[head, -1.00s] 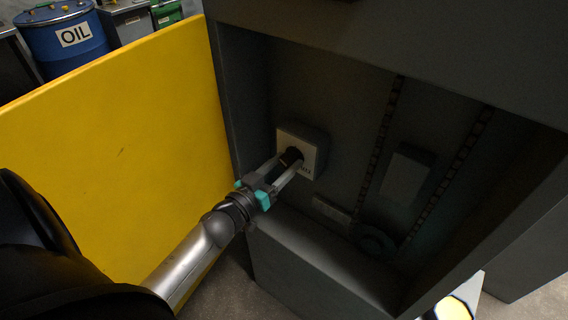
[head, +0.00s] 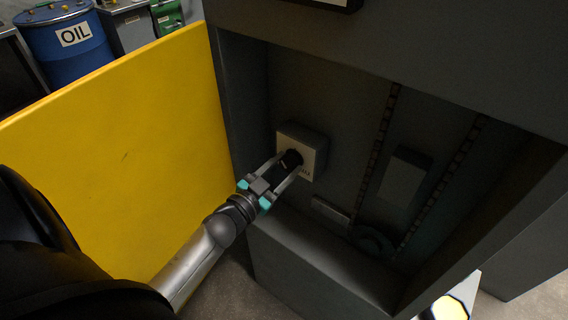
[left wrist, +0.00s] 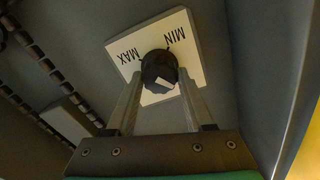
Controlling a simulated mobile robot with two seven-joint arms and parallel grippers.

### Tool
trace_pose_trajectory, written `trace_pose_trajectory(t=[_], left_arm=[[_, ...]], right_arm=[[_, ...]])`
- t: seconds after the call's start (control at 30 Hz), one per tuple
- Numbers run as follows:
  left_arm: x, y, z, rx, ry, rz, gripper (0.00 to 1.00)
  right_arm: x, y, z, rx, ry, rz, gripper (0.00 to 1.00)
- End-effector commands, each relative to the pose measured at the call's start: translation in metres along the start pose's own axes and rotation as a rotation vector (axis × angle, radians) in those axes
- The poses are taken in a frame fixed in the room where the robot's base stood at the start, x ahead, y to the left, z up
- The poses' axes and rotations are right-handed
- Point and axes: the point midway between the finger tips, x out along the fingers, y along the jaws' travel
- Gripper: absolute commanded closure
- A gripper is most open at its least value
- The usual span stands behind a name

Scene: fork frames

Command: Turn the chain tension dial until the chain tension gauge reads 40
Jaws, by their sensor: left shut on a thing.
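The chain tension dial (head: 291,157) is a black knob on a pale box (head: 314,152) inside the dark cabinet. In the left wrist view the dial (left wrist: 159,70) sits on a white plate marked MIN and MAX (left wrist: 187,48), with a pale patch on the knob. My left gripper (head: 286,164) reaches in from the left and is shut on the dial, one finger on each side. In the left wrist view its fingers (left wrist: 160,88) flank the knob. I cannot make out a gauge reading in these frames. My right gripper is not in view.
The yellow door (head: 120,150) stands open left of the cabinet. Inside, a chain (head: 377,145) runs right of the dial, near a grey block (head: 404,176) and a sprocket (head: 372,240). The cabinet's lower sill (head: 310,265) lies below my gripper. A blue oil drum (head: 65,45) stands behind.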

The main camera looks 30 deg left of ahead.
Motion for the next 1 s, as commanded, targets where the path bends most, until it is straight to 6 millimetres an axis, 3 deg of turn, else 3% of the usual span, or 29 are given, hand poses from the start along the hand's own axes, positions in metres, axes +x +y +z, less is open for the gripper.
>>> trace_pose_trajectory(t=[1.0], left_arm=[[-0.0001,0.0028,0.0022,0.969,0.0,0.0,1.0]], right_arm=[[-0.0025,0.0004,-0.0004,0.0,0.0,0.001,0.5]])
